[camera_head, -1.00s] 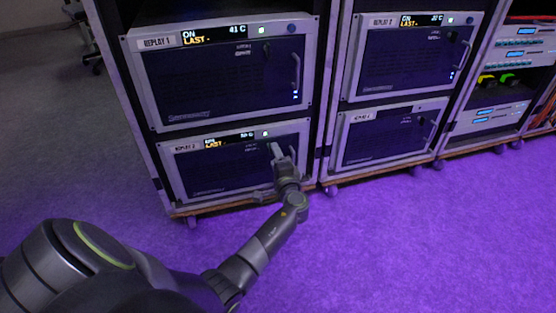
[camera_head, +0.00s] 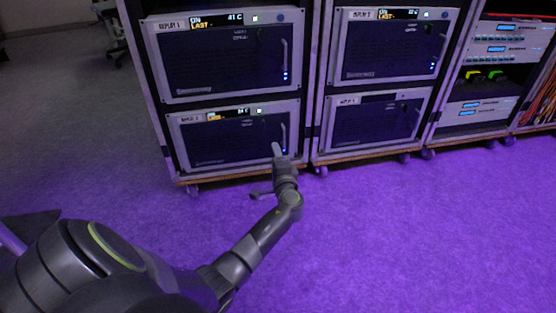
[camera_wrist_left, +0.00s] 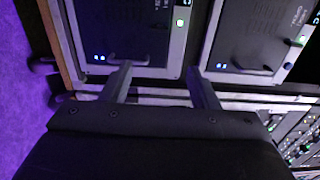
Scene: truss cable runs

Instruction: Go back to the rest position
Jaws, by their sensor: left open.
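My left gripper (camera_head: 276,162) is in front of the lower left rack unit (camera_head: 225,140), near that unit's right side and its vertical handle. In the left wrist view the gripper (camera_wrist_left: 160,82) has its two fingers spread apart, with nothing held between them. Behind the fingers are two unit fronts, seen turned sideways, with small blue lights and handles. My left arm reaches in from the lower left of the head view, its elbow bent. My right gripper is in neither view.
The upper left unit (camera_head: 225,60), upper right unit (camera_head: 385,48) and lower right unit (camera_head: 372,125) sit in wheeled racks. Another rack with green and yellow items (camera_head: 484,76) stands at the right. Purple-lit carpet (camera_head: 410,230) is clear in front. A wheeled stand is at the back left.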

